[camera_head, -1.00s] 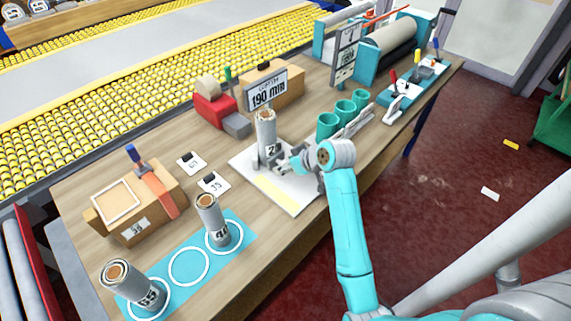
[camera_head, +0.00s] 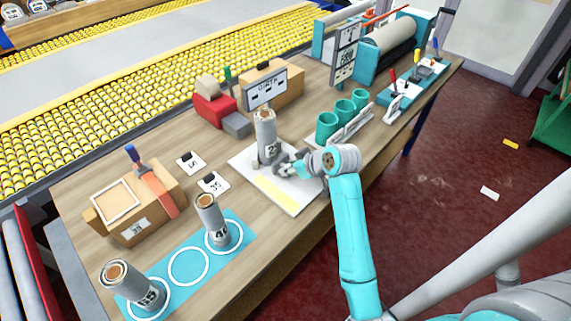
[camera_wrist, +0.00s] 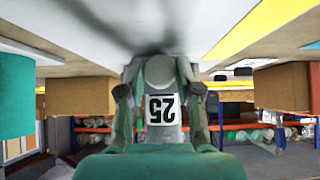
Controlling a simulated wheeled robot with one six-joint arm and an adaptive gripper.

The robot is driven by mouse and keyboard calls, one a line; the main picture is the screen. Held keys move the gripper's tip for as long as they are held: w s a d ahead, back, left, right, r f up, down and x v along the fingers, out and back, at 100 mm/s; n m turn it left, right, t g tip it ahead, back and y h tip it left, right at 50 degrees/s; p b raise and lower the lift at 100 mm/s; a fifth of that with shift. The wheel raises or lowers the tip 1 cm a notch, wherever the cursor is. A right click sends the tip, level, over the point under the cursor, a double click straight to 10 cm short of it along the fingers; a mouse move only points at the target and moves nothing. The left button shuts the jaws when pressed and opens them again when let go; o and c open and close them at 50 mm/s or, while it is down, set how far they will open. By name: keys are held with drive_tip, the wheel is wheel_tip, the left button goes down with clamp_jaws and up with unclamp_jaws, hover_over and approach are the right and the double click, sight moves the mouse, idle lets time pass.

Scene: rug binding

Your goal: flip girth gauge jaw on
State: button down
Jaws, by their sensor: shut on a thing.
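The girth gauge is a white board (camera_head: 262,183) with a yellow strip and a display (camera_head: 266,89) that shows dashes. A grey roll (camera_head: 265,124) with a brown core stands upright on it; its label reads 25, upside down in the wrist view (camera_wrist: 163,110). My gripper (camera_head: 284,165) is low at the right of the roll's foot. In the wrist view my fingers (camera_wrist: 160,85) close around a rounded grey part, seemingly the gauge jaw (camera_wrist: 160,69), in front of the roll. Its exact contact with the roll is hidden.
Two more rolls (camera_head: 210,219) (camera_head: 133,288) stand on a blue mat (camera_head: 172,245) with an empty middle ring. Numbered cards (camera_head: 212,183), a cardboard box (camera_head: 130,208), a red tool (camera_head: 212,106) and green cups (camera_head: 327,127) are nearby.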

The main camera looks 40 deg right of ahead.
drive_tip(key=s, duration=0.4)
drive_tip(key=shift+s+d, duration=0.1)
drive_tip(key=shift+s, duration=0.05)
drive_tip(key=shift+f, duration=0.1)
drive_tip(key=c, duration=0.8)
unclamp_jaws()
drive_tip(key=shift+s, duration=0.1)
drive_tip(key=v, duration=1.2)
